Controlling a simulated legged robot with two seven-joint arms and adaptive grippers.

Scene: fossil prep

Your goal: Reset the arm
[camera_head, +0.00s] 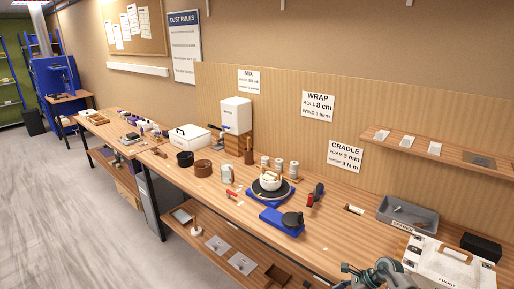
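A grey and teal mechanical part of mine (385,273) shows at the bottom edge, right of centre, over the front of the long wooden workbench (335,232). I take it to be my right gripper with its wrist, cut off by the frame edge. Its fingertips are not clear, so I cannot tell whether it is open or holds anything. It is close to a white box marked FRONT (447,265) at its right. My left gripper is not in view.
A blue-based turntable with a white bowl (270,185) and a blue scale-like device (283,220) stand mid-bench. A grey bin (407,214) sits at the right, below a wall shelf (440,155). Bare bench lies between the blue device and my gripper. Floor is clear at left.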

